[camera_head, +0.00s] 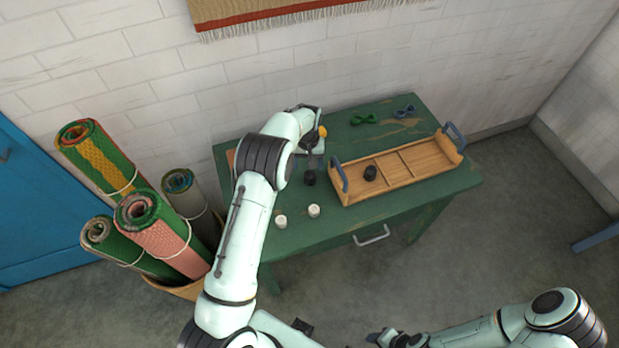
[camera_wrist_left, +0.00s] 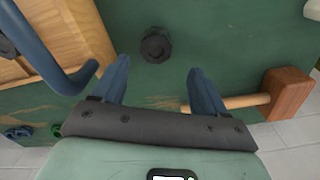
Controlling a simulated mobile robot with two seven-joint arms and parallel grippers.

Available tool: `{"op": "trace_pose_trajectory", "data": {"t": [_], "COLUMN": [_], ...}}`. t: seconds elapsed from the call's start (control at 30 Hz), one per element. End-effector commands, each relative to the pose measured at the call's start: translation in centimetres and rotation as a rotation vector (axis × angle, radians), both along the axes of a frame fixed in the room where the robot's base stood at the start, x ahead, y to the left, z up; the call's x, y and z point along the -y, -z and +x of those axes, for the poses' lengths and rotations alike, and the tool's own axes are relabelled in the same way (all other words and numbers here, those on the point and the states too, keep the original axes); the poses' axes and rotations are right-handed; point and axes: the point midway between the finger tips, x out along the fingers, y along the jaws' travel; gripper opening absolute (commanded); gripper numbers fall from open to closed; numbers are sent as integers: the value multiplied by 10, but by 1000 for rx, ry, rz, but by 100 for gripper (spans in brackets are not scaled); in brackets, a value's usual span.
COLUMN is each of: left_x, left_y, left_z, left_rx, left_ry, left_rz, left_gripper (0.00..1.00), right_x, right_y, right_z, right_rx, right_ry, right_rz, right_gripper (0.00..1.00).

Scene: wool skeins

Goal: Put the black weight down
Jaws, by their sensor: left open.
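A black weight (camera_head: 309,178) stands on the green table, left of the wooden tray. It also shows in the left wrist view (camera_wrist_left: 155,45), just beyond the gap between my fingertips and apart from both. My left gripper (camera_head: 314,160) is over the table beside this weight; in the left wrist view it (camera_wrist_left: 158,78) is open and empty. A second black weight (camera_head: 370,173) stands in the left compartment of the tray (camera_head: 428,163). My right gripper (camera_head: 384,338) is low at the bottom of the head view, away from the table; its jaws are too small to read.
Two white weights (camera_head: 281,222) (camera_head: 314,211) stand near the table's front edge. A green skein (camera_head: 365,118) and a blue skein (camera_head: 405,111) lie at the back. A wooden mallet (camera_wrist_left: 287,92) lies near my left gripper. The tray's blue handle (camera_wrist_left: 62,78) rises close by.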

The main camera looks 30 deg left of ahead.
Motion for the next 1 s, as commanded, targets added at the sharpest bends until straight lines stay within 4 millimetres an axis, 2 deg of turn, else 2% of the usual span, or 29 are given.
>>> {"op": "trace_pose_trajectory", "data": {"t": [0.23,0.5,0.8,0.83,0.87,1.0], "left_x": [2,8,8,8,8,8], "left_y": [18,56,62,62,62,62], "left_z": [-1,-2,-2,-2,-2,-2], "left_rx": [-1,1,2,2,2,2], "left_ry": [-1,-2,-2,-2,-2,-2], "left_rz": [0,0,0,0,0,0], "left_gripper": [73,73,73,70,60,14], "right_x": [0,0,0,0,0,0], "right_y": [-1,-5,-5,-5,-5,-5], "right_z": [1,4,4,4,4,4], "right_rx": [1,4,5,5,5,5], "right_ry": [0,0,1,1,1,1], "right_rz": [0,0,-1,-1,-1,-1], "right_gripper": [43,43,43,43,43,43]}}
